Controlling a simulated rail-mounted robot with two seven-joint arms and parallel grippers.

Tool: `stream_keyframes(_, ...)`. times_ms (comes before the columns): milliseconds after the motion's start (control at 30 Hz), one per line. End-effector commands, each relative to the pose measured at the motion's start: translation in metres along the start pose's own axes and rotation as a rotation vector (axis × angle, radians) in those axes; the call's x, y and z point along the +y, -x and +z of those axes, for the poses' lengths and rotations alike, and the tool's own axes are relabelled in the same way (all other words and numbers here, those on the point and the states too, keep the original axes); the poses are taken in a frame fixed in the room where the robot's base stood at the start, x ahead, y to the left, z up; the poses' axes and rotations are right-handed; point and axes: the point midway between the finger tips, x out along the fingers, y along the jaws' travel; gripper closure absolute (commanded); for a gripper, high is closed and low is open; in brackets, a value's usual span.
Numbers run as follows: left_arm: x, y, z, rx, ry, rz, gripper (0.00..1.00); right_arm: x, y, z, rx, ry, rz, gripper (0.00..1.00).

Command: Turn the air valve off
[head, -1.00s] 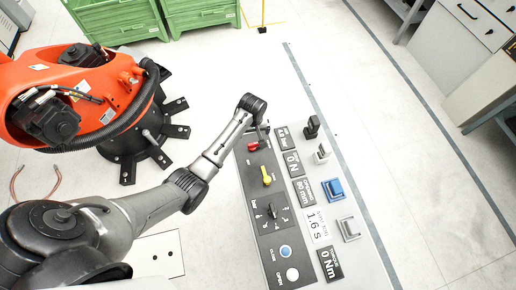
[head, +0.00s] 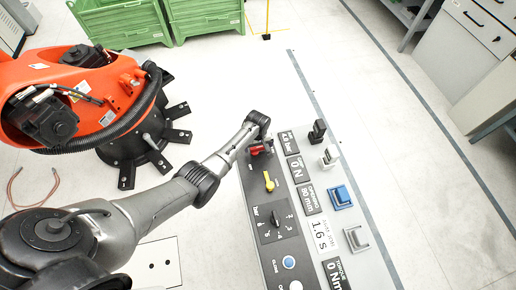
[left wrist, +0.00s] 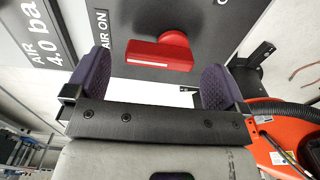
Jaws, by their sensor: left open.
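The air valve is a red handle (head: 257,150) at the far end of the dark control panel (head: 262,200) in the head view. In the left wrist view the red handle (left wrist: 160,54) shows large, its bar lying nearly level across the picture, beside the words "AIR ON". My left gripper (head: 264,146) is at the valve in the head view, its fingers mostly hidden by the wrist. In the left wrist view the left gripper (left wrist: 156,76) is open, with one purple finger pad on each side of the handle and visible gaps to both. My right gripper is not in view.
An orange robot (head: 75,95) stands left, green crates (head: 120,22) behind.

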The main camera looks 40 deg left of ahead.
Motion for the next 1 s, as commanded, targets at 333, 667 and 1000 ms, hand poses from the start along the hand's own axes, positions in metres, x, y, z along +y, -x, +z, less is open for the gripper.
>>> stream_keyframes(333,0.0,-0.019,0.0,0.0,0.0,0.0,0.0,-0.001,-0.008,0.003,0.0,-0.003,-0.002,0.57)
stream_keyframes(667,0.0,-0.019,0.0,0.0,0.0,0.0,0.07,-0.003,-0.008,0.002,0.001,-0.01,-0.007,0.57)
stream_keyframes(1000,0.0,-0.019,0.0,0.0,0.0,0.0,0.39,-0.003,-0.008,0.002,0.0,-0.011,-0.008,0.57)
